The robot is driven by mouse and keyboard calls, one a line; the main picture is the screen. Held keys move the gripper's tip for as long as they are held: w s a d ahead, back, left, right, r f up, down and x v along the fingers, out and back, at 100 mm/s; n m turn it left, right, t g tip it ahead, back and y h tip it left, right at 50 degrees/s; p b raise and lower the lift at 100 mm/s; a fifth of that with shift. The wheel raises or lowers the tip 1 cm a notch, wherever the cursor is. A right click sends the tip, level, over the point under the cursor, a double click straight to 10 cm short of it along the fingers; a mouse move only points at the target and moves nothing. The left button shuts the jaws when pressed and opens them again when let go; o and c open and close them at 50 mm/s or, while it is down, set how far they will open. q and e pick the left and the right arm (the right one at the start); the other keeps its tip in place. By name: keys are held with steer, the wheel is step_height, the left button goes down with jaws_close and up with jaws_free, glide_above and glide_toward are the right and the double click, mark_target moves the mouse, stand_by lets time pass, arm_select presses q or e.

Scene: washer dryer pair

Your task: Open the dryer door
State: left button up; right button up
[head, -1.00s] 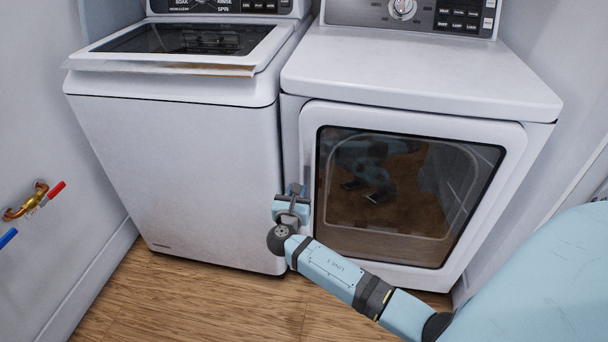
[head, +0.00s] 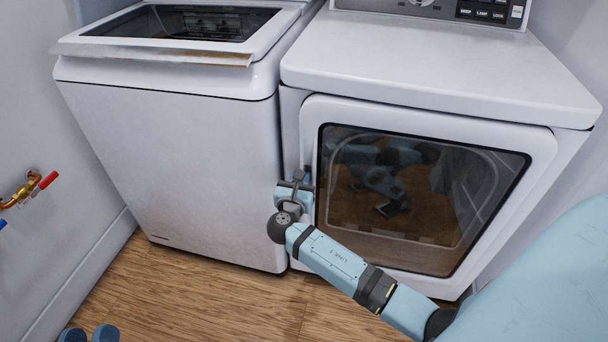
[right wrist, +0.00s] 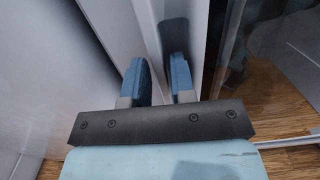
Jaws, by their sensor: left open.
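The dryer (head: 440,75) is the white machine on the right in the head view. Its door (head: 545,160), white-framed with a dark window, looks closed. My right gripper (head: 298,185) is at the door's left edge, its arm coming from the lower right. In the right wrist view its two blue fingers (right wrist: 158,80) are apart, close to the white door edge; whether they touch it I cannot tell. The dark window shows to their right.
A white washer (head: 170,150) stands close on the left, its lid (head: 150,52) shut. A wall tap with a red handle (head: 45,181) is at the far left. Wooden floor (head: 200,290) is open in front of the machines.

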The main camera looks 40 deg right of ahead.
steer(key=shift+w, duration=0.1)
stand_by(0.3)
jaws_close()
